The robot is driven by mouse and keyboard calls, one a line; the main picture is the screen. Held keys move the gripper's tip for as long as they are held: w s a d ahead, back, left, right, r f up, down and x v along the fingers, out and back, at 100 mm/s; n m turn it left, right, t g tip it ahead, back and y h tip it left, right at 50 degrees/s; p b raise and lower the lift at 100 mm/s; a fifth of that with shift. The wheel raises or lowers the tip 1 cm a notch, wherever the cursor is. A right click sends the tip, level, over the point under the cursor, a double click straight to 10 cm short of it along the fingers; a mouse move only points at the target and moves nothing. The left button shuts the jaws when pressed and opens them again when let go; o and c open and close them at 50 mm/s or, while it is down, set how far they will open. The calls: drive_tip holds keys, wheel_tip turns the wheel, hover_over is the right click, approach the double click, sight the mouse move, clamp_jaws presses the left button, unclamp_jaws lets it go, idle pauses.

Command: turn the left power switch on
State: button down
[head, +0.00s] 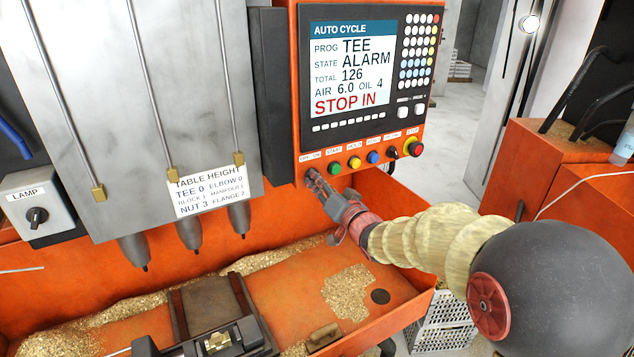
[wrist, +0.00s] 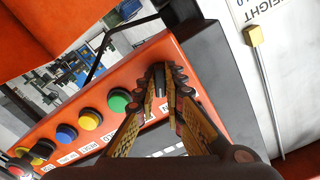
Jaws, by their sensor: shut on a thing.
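The control panel (head: 348,160) has a row of controls along its lower orange strip. In the wrist view my gripper's fingers (wrist: 162,76) close together at the end of the button row, beside the green button (wrist: 119,100). The screen (head: 352,68) reads ALARM and STOP IN.
Right of the switch are the green button (head: 334,168), yellow button (head: 355,162), blue button (head: 373,157), a black selector (head: 393,152) and the red stop button (head: 415,149). A separate lamp switch (head: 37,216) sits far left. Drill spindles (head: 190,232) hang over the chip-strewn orange tray.

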idle(0.3)
drive_tip(key=c, duration=1.9)
unclamp_jaws()
drive_tip(key=shift+s, duration=0.1)
drive_tip(key=v, duration=1.1)
drive_tip(key=shift+s+d, duration=0.25)
drive_tip(key=shift+s, duration=0.1)
drive_tip(key=shift+f, duration=0.1)
